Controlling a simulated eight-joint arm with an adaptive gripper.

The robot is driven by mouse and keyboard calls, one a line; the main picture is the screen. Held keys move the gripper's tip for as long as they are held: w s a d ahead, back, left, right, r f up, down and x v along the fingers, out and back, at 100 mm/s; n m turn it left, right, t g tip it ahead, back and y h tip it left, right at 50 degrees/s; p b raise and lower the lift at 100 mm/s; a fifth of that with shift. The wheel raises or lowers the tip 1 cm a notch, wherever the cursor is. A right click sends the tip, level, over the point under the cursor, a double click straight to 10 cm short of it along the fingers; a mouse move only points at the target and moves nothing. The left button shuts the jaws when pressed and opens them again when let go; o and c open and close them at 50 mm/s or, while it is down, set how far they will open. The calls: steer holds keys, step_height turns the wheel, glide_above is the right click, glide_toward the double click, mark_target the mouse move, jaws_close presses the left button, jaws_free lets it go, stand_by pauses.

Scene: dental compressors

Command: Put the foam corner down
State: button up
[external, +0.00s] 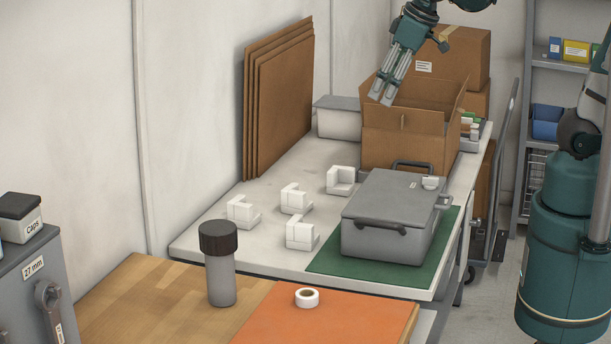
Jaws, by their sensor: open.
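Several white foam corners rest on the pale table. One is at the left (243,212), one in the middle (295,198), one nearer the front (301,233) and one toward the back (341,181). My gripper (381,97) is open and points down, in front of or over the left side of an open cardboard box (402,150). No foam corner shows between its fingers. The inside of the box is mostly hidden by its walls and flaps.
A grey compressor case (382,235) stands on a green mat (330,262). Flat cardboard sheets (280,100) lean on the wall, beside a lidded grey bin (337,123). A dark-capped cylinder (220,280) and tape roll (307,298) stand on the front bench. Bare table surrounds the corners.

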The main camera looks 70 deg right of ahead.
steer(key=s+a+t, duration=0.2)
steer(key=s+a, duration=0.2)
steer(key=s, duration=0.6)
steer(key=shift+s+a+r+t, duration=0.2)
steer(key=shift+s+r+t, duration=0.1)
steer(key=shift+r, duration=0.15)
steer(key=shift+o, duration=0.4)
steer(key=shift+w, duration=0.15)
steer(key=w+d+f+m+g, duration=0.1)
steer(key=w+d+f+m, duration=0.15)
steer(key=w, duration=0.35)
steer(key=w+d+f+m+g, duration=0.2)
steer(key=w+d+m, duration=0.1)
steer(key=w+m, duration=0.15)
steer(key=w+d+f+m+g, duration=0.1)
steer(key=w+d+f+m, duration=0.2)
steer(key=w, duration=0.3)
steer(key=shift+w+d+f+m+g+h+p, duration=0.2)
steer(key=shift+w+d+f+m+g, duration=0.35)
steer(key=shift+w+d+f+m, duration=1.65)
steer(key=shift+w+d+f+m+g+h+p, duration=0.2)
steer(key=shift+w+d+f+m+g, duration=0.55)
steer(key=shift+f, duration=2.7)
steer(key=shift+w+d+f+m+g+h+p, duration=0.1)
steer(key=shift+w+d+f+m+g+p, duration=0.15)
steer(key=shift+w+d+f+m, duration=1.45)
